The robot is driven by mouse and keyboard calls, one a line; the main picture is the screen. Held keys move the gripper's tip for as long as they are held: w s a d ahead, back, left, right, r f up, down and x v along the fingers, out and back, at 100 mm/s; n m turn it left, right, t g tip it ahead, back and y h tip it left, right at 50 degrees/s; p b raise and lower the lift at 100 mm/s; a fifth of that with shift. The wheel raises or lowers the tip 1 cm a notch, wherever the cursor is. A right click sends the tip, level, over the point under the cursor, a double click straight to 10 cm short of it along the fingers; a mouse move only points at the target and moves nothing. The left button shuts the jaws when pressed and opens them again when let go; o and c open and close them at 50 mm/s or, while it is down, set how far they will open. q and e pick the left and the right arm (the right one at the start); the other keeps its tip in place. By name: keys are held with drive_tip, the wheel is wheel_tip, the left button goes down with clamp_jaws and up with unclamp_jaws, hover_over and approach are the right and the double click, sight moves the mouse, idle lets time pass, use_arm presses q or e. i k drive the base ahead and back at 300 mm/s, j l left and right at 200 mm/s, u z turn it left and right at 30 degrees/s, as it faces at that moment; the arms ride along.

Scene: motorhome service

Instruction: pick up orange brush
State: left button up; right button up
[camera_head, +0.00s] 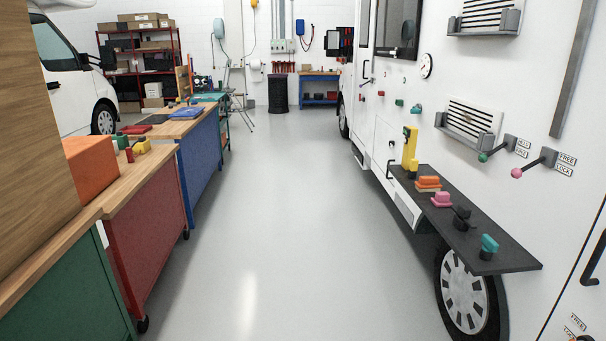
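An orange block-shaped piece on a tan base (428,183), which looks like the orange brush, sits on the dark shelf (500,257) on the side of the white motorhome at the right. It stands between a tall yellow piece (410,148) behind it and a pink piece (441,199) in front. Its bristles are too small to make out. Neither of my grippers shows in the head view.
A black piece (462,217) and a teal piece (489,245) stand nearer on the same shelf. Levers with pink (516,173) and green knobs stick out above it. Workbenches line the left, with an orange box (91,168). The grey floor (280,230) between is clear.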

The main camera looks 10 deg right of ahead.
sight(426, 184)
drive_tip(key=i+z, duration=0.1)
drive_tip(key=i, duration=0.4)
drive_tip(key=i+j+z, duration=0.1)
drive_tip(key=i, duration=0.4)
drive_tip(key=i+j+z, duration=0.1)
drive_tip(key=i, duration=0.4)
drive_tip(key=i+j, duration=0.15)
drive_tip(key=i, duration=0.35)
drive_tip(key=z, duration=0.05)
